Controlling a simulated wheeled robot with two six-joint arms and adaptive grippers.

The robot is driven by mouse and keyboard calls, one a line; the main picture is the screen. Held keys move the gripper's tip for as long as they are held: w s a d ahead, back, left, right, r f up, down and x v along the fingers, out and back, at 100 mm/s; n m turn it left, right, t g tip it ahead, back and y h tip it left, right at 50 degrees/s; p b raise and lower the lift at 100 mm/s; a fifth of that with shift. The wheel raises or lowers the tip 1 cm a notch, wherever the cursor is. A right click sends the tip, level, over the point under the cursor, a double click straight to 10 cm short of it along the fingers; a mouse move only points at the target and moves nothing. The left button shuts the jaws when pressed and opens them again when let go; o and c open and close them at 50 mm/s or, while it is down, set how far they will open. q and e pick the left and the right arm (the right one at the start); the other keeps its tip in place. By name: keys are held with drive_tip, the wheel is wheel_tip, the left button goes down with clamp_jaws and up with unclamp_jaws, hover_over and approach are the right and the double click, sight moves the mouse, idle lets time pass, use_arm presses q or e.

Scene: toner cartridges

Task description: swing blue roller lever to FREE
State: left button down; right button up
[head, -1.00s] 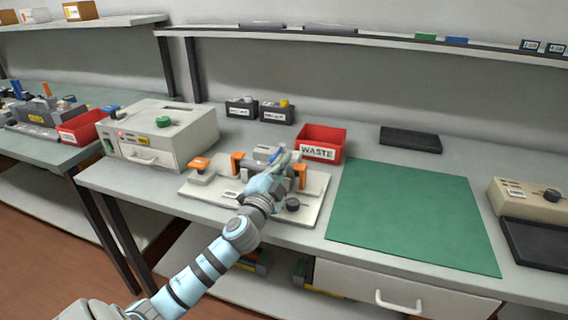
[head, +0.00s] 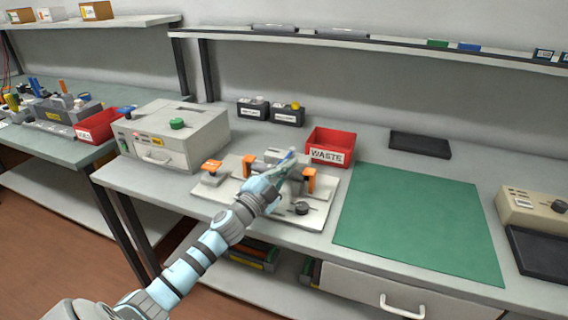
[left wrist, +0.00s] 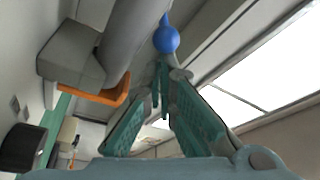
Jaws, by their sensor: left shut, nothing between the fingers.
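A round blue knob (left wrist: 166,39) shows at the top of the left wrist view, beside a thick grey cylinder (left wrist: 125,35). I take it for the end of the blue roller lever; its FREE mark is not readable. My left gripper (left wrist: 163,78) is shut and empty, its fingertips just below the knob in that view; I cannot tell if they touch it. In the head view my left gripper (head: 288,162) is over the pale fixture plate (head: 222,196), at the grey unit between orange end pieces (head: 309,181), hiding part of it. My right gripper is not in view.
A red WASTE bin (head: 330,147) stands just behind the fixture. A green mat (head: 425,225) lies clear to the right. A dark round knob (head: 302,208) sits on the fixture's front.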

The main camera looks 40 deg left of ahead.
sight(264, 167)
use_arm(q)
drive_tip(key=a+h, duration=0.1)
drive_tip(key=a+m+h+p, duration=0.1)
drive_tip(key=h, duration=0.1)
drive_tip(key=shift+s+a+m, duration=0.1)
drive_tip(key=shift+s+m, duration=0.2)
drive_tip(key=shift+s, duration=0.1)
drive_tip(key=shift+s+a+r, duration=0.1)
drive_tip(key=shift+s+a, duration=0.05)
drive_tip(key=shift+a, duration=0.4)
drive_tip(key=shift+s+a, duration=0.1)
drive_tip(key=shift+a, duration=0.45)
drive_tip(key=shift+w+a+b, duration=0.2)
drive_tip(key=shift+a+b, duration=0.15)
drive_tip(key=shift+a, duration=0.8)
drive_tip(key=shift+w+a, duration=0.1)
drive_tip(key=shift+a, duration=0.35)
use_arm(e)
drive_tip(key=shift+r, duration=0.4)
